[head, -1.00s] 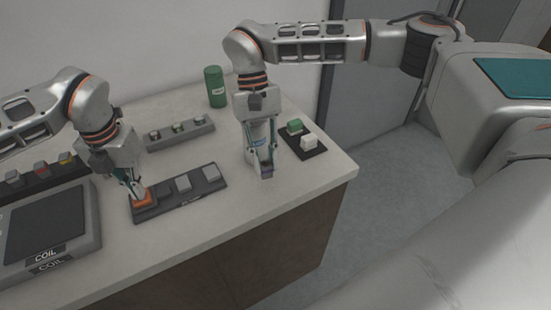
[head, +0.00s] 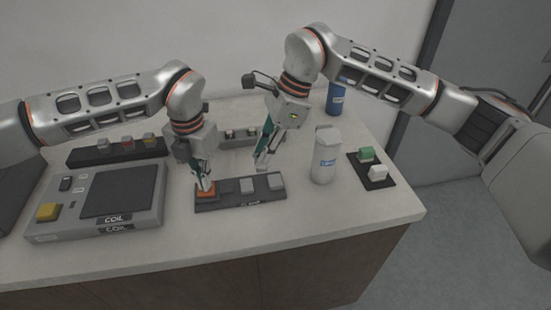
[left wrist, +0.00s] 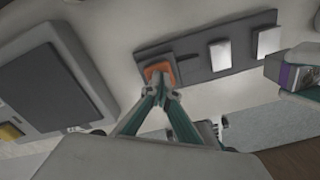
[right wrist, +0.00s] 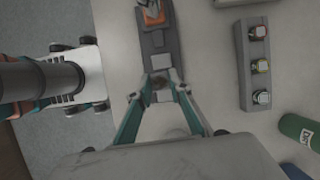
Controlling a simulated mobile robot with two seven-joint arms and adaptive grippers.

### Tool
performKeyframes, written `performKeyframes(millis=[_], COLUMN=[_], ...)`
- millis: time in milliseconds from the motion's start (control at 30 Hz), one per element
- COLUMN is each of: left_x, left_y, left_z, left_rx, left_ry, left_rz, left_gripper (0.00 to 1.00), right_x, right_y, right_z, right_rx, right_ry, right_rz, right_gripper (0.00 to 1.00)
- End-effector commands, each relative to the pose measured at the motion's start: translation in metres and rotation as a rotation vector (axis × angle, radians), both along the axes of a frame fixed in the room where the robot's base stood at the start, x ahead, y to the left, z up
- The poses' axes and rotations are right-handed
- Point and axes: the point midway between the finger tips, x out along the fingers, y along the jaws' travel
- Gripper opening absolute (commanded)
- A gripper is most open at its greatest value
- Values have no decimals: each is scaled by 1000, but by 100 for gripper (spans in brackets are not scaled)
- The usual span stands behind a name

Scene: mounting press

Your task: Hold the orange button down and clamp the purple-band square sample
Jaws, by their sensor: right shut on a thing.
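The orange button (head: 206,194) is at the left end of a dark strip (head: 225,204) with two light grey pads. My left gripper (head: 204,187) points down with its fingertips closed together on the button; the left wrist view shows the orange button (left wrist: 158,70) at the tips. I cannot tell how far it is pressed. The purple-band sample (left wrist: 288,76) shows at the right edge of the left wrist view, beside a teal finger.
A coil unit (head: 62,215) with a yellow button stands left. A dark rack (head: 84,156) and a grey rack (head: 240,143) hold capped pieces behind. A white canister (head: 324,160) stands right of my right gripper, near a black pad (head: 371,180) with green and white blocks.

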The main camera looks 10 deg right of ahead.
Motion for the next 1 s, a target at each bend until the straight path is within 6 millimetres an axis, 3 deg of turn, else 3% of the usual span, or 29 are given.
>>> performKeyframes(millis=[267, 1000], left_x=[-1, -1], left_y=[1, 1], left_z=[-2, -2], left_rx=[2, 2], left_ry=[3, 3], left_rz=[0, 0], left_gripper=[0, 0], right_x=[2, 2], right_y=[4, 3], right_z=[-3, -48], right_rx=[0, 0], right_ry=[0, 0], right_rz=[-41, -39], right_gripper=[0, 0])
